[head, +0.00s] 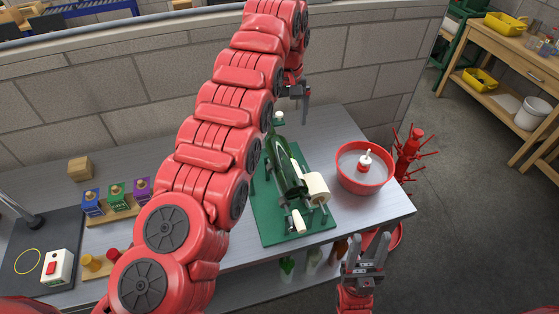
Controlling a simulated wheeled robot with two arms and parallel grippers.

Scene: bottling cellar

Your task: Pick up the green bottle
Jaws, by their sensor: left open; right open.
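A green bottle (287,178) lies on a green-based fixture (267,215) on the grey bench, beside a cream roller (316,187). My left arm crosses in front and hides part of the fixture's left side. My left gripper (296,97) is open and empty above the far side of the bench, beyond the bottle and apart from it. My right gripper (365,248) is open and empty at the bench's front edge, to the right of and nearer than the bottle.
A red basin (366,178) stands right of the fixture, with a red pronged rack (410,158) beyond the bench end. Coloured blocks (117,195) and a red-button box (57,267) are at left. Bottles (287,265) show under the bench. A block wall (350,75) runs behind.

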